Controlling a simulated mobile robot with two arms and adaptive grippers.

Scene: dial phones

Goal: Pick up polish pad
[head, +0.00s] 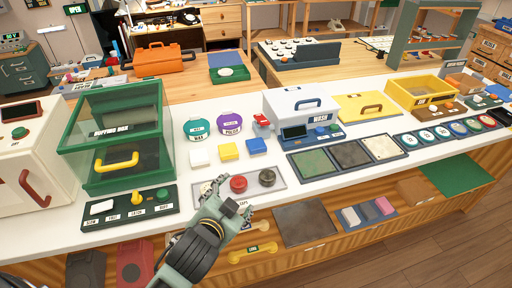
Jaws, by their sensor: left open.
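Three small pads lie in a row on the white counter: a white pad (200,157), a yellow pad (229,151) and a blue pad (257,146). The yellow pad lies in front of a purple jar (230,124) labelled POLISH; no label on the pad itself can be read. My left gripper (230,197) is open and empty at the counter's front edge, in front of the pads and apart from them. It hides part of a grey tray (277,188). My right gripper is not in view.
A teal jar (196,128) stands behind the white pad. The tray holds a red knob (238,184) and a dark knob (267,178) near my gripper. A green glass-sided box (115,135) stands left, a white WASH box (301,104) right.

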